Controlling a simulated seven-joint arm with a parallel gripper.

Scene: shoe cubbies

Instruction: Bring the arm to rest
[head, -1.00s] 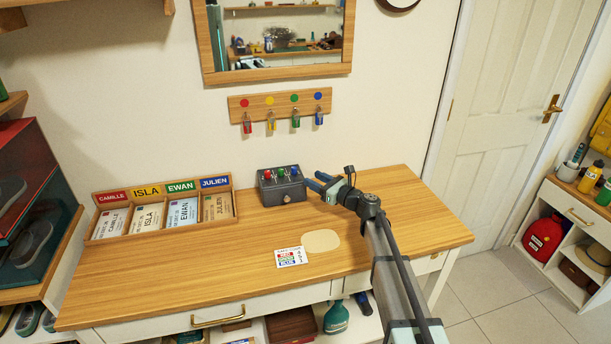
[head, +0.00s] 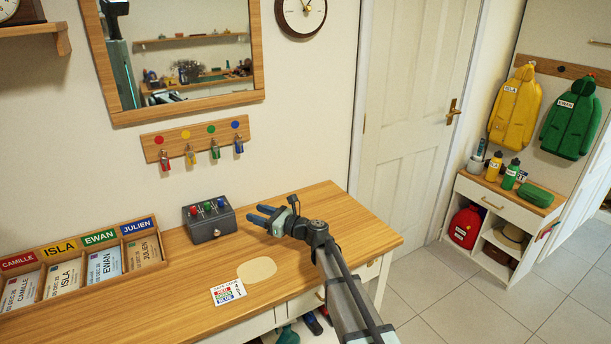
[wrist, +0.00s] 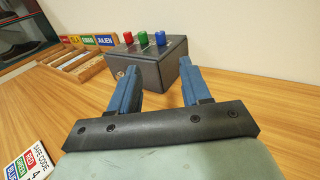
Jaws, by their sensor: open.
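My gripper (head: 262,214) is open and empty above the wooden desk (head: 330,215), to the right of a dark grey box (head: 210,228) with red, green and blue knobs on top. In the wrist view the two blue fingers (wrist: 158,92) are spread apart, with the box (wrist: 150,68) beyond them. I cannot tell the exact gap between fingertips and box. My arm reaches in from the lower right.
A card (head: 228,292) with coloured words lies near a pale oval patch (head: 257,269) on the desk. A sorter (head: 70,268) with name labels stands at the left. Keys hang on a rack (head: 197,138) on the wall. Floor (head: 440,290) is clear at the right.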

